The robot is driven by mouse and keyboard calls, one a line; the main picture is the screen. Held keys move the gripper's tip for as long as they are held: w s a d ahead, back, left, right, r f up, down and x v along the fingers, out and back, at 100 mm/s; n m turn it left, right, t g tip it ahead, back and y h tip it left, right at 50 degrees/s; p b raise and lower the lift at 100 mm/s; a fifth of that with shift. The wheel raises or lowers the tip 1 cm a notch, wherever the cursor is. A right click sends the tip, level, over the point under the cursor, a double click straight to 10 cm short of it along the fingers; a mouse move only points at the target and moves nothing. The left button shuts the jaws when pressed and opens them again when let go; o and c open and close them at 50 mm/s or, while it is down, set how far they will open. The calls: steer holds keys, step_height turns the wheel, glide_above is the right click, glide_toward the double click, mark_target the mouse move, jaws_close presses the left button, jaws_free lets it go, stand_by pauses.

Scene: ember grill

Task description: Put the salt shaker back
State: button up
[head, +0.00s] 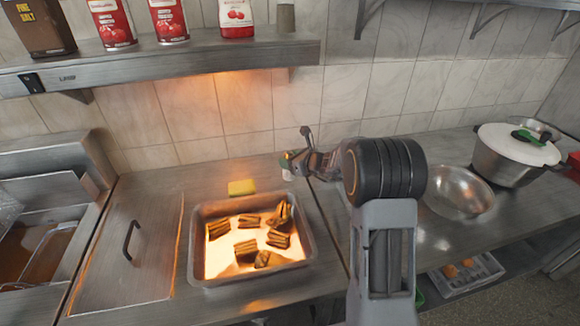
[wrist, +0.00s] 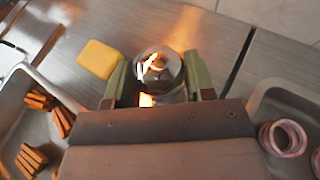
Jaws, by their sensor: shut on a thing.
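My gripper (head: 290,160) is shut on the salt shaker. The shaker shows in the wrist view as a shiny round metal top (wrist: 158,66) between the two green finger pads. In the head view only a small pale part of the shaker (head: 288,174) shows below the fingers. It is held over the steel counter, behind and right of the tray. I cannot tell whether its base touches the counter.
A metal tray (head: 196,270) with several charred brown pieces stands in front. A yellow sponge (head: 242,187) lies behind it. A steel bowl (head: 458,193) and a lidded pot (head: 500,165) stand right.

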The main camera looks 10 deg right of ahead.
step_height(320, 180, down, 3)
steer(key=shift+w+p, duration=0.15)
steer(key=shift+p, duration=0.2)
steer(key=shift+f, duration=0.1)
steer(key=shift+f, duration=0.15)
steer(key=shift+f+b, duration=0.15)
steer(key=shift+b, duration=0.2)
steer(key=o, duration=1.1)
steer(key=shift+o, duration=0.2)
